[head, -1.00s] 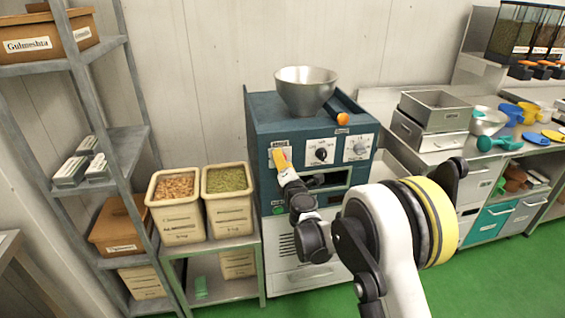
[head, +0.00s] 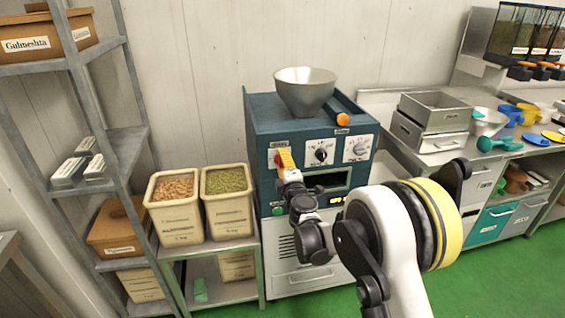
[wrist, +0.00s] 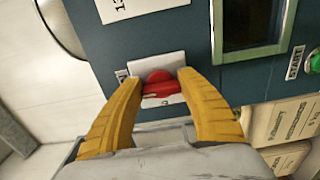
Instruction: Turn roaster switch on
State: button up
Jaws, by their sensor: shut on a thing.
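The roaster (head: 262,125) is a dark blue cabinet with a metal hopper on top. Its switch is a red knob (wrist: 160,84) on a white plate (wrist: 172,61), seen in the wrist view between my fingertips. In the head view a little red of the switch (head: 277,159) shows at the left of the panel, beside my yellow fingers. My gripper (wrist: 158,83) is shut on the red switch, one finger on each side; it also shows at the panel in the head view (head: 285,158). The lower part of the knob is partly shaded.
Two dials (head: 320,152) sit right of the switch, above a dark window (head: 326,181). A green START button (wrist: 315,62) is near the window. Bins of nuts (head: 175,190) and green seeds (head: 227,180) stand left. A counter with trays (head: 432,110) is right.

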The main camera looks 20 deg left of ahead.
dwell(0.3)
jog(key=o, duration=1.2)
jog(key=shift+c, duration=0.2)
jog(key=v, duration=1.2)
jog(key=shift+a, duration=0.1)
